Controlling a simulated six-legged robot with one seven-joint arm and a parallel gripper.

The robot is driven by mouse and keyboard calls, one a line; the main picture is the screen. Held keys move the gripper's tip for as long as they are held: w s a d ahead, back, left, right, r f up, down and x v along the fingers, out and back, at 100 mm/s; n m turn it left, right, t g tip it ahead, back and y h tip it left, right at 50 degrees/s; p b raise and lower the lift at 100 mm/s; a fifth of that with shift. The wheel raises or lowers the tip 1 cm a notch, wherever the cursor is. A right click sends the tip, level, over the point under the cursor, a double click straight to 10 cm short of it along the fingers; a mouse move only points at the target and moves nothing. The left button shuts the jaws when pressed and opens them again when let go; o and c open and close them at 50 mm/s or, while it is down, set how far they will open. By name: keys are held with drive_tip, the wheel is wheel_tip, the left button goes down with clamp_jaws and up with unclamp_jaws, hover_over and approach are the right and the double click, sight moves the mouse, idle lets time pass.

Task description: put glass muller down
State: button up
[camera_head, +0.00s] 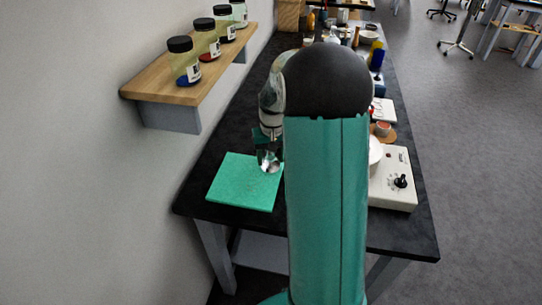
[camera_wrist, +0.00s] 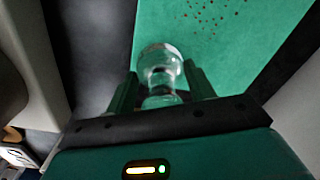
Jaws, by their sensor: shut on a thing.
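The glass muller (camera_wrist: 160,62) is clear, with a wide round base, and stands out from between my fingers in the wrist view. In the head view the muller (camera_head: 269,165) shows at the right part of a green mat (camera_head: 236,187). My gripper (camera_wrist: 160,90) is shut on its narrower part. The mat also fills much of the wrist view (camera_wrist: 250,50), with small dark specks on it. I cannot tell whether the muller touches the mat. My arm hides part of the bench in the head view.
The mat lies at the near left of a black bench (camera_head: 232,135). A white device with a black knob (camera_head: 393,185) stands at the right. A wooden shelf (camera_head: 155,86) with several jars juts from the left wall. More items crowd the bench's far end.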

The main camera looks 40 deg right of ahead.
drive_tip(key=shift+f, duration=0.1)
drive_tip(key=o, duration=1.2)
drive_tip(key=shift+o, duration=0.2)
drive_tip(key=r, duration=1.2)
drive_tip(key=shift+s+d+r, duration=0.1)
drive_tip(key=shift+d+r, duration=0.05)
drive_tip(key=shift+d, duration=0.05)
